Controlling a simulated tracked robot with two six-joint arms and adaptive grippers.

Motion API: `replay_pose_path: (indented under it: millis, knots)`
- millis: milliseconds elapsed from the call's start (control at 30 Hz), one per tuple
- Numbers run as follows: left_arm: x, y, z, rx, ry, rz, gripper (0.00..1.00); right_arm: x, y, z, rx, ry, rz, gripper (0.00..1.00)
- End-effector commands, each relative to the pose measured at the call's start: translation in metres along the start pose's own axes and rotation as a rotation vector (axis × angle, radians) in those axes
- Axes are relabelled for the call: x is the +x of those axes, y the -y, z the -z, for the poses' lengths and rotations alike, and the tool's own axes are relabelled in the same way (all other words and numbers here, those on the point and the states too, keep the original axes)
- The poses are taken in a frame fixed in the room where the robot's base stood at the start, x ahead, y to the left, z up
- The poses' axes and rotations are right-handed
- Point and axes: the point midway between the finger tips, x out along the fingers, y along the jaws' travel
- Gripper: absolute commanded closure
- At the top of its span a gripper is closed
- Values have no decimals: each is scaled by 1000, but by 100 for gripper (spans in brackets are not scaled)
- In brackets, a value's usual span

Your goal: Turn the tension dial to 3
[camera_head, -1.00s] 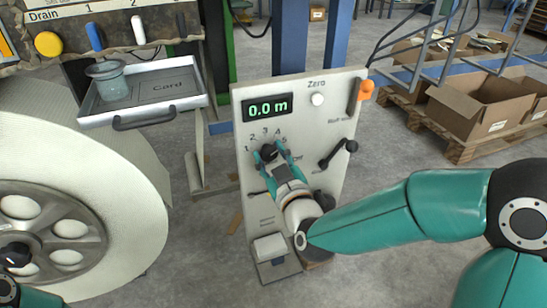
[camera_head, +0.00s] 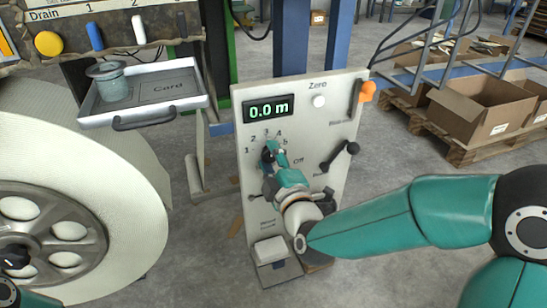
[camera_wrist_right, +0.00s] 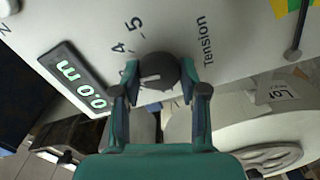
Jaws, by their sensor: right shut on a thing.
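The tension dial (camera_head: 267,155) is a dark round knob on the upright pale panel (camera_head: 325,125), below an arc of numbers 1 to 5. My right gripper (camera_head: 273,152) is shut on the dial, turned so its fingers overlap in the head view. In the right wrist view, the dial (camera_wrist_right: 158,70) sits between the two fingertips (camera_wrist_right: 159,80). A white pointer line on it points left, towards one finger. The 4 and 5 show there; the lower numbers are hidden, so I cannot tell the exact setting. Only part of my left arm shows at the lower left.
The panel also carries a display (camera_head: 269,108) reading 0.0 m, a Zero button (camera_head: 319,101), an orange-tipped lever (camera_head: 367,91) and a black lever (camera_head: 340,156). A large white roll (camera_head: 120,180) and a tray (camera_head: 145,95) stand left. Cartons (camera_head: 485,105) lie back right.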

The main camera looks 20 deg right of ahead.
Motion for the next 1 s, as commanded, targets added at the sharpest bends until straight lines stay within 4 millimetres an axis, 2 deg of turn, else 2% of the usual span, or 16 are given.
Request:
replay_pose_path:
  millis: [300,833,867,1000]
  knots:
    - [-1,0,0,0,0,0,60,0,3,2,-144,-8,6,92]
    - [-1,0,0,0,0,0,60,-1,4,3,-172,-10,10,92]
    - [-1,0,0,0,0,0,60,-1,4,3,-172,-10,10,56]
    - [-1,0,0,0,0,0,60,-1,4,2,-171,-8,8,34]
